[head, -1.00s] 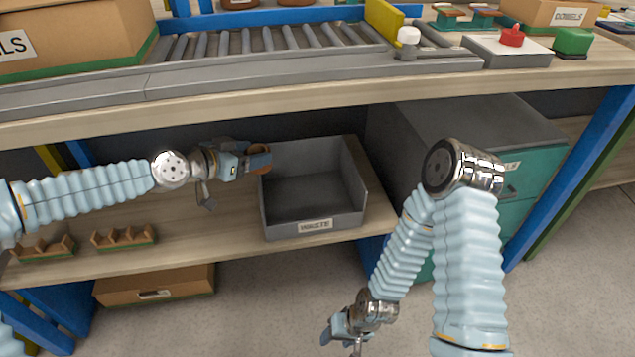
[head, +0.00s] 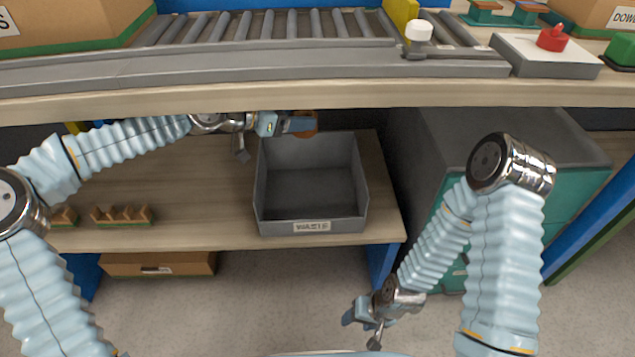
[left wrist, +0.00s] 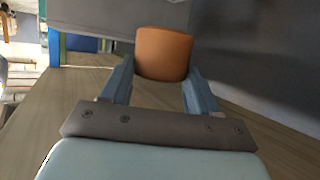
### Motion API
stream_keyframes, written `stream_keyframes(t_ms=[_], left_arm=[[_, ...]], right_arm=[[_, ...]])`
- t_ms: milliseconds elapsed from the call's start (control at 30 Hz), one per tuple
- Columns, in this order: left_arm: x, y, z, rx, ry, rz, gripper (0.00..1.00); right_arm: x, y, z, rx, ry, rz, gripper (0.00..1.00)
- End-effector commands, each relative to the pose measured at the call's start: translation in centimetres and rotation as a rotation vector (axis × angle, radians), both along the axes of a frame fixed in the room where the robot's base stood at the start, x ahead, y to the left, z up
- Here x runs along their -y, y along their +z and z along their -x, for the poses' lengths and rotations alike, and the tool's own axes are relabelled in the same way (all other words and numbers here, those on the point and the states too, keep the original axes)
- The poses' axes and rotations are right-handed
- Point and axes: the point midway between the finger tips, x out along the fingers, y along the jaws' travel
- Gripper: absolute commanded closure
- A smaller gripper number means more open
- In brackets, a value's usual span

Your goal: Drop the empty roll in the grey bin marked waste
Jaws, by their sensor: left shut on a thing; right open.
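The empty roll, a brown cylinder (left wrist: 163,54), is between the fingers of my left gripper (left wrist: 160,82) in the left wrist view. In the head view my left gripper (head: 296,124) is shut on the roll (head: 307,122), above the back part of the waste bin. The grey bin (head: 311,212) stands on the lower shelf, open at the top, with a WASTE label (head: 312,227) on its front. Its visible inside is bare. My right gripper (head: 362,326) is open, low in front of the shelf, away from the bin.
The upper table edge (head: 240,102) runs closely above my left gripper. Small notched wooden racks (head: 122,216) sit on the shelf at left. A grey and teal cabinet (head: 590,190) stands right of the bin. A cardboard box (head: 160,264) lies below the shelf.

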Motion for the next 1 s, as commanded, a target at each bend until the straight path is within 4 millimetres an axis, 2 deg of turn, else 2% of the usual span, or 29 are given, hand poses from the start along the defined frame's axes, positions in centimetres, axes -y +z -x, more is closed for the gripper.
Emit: stream_keyframes(t_ms=[333,467,700,733,900,1000], left_arm=[[0.0,-4.5,0.0,-0.001,-0.001,0.001,0.78],[0.0,-5.2,0.0,0.000,0.000,0.001,0.78],[0.0,-5.2,0.0,0.000,0.000,0.000,0.79],[0.0,-5.2,0.0,0.000,0.000,0.000,0.35],[0.0,-5.2,0.0,0.000,0.000,0.000,0.10],[0.0,-5.2,0.0,0.000,0.000,0.000,0.10]], right_arm=[[0.6,-2.4,-0.2,0.004,-0.011,0.009,0.46],[0.7,-2.7,-0.3,0.004,-0.013,0.011,0.46],[0.8,-2.6,-0.3,0.005,-0.013,0.011,0.46],[0.8,-2.6,-0.3,0.005,-0.013,0.011,0.46],[0.8,-2.6,-0.3,0.005,-0.013,0.011,0.46],[0.7,-2.6,-0.3,0.005,-0.013,0.011,0.46]])
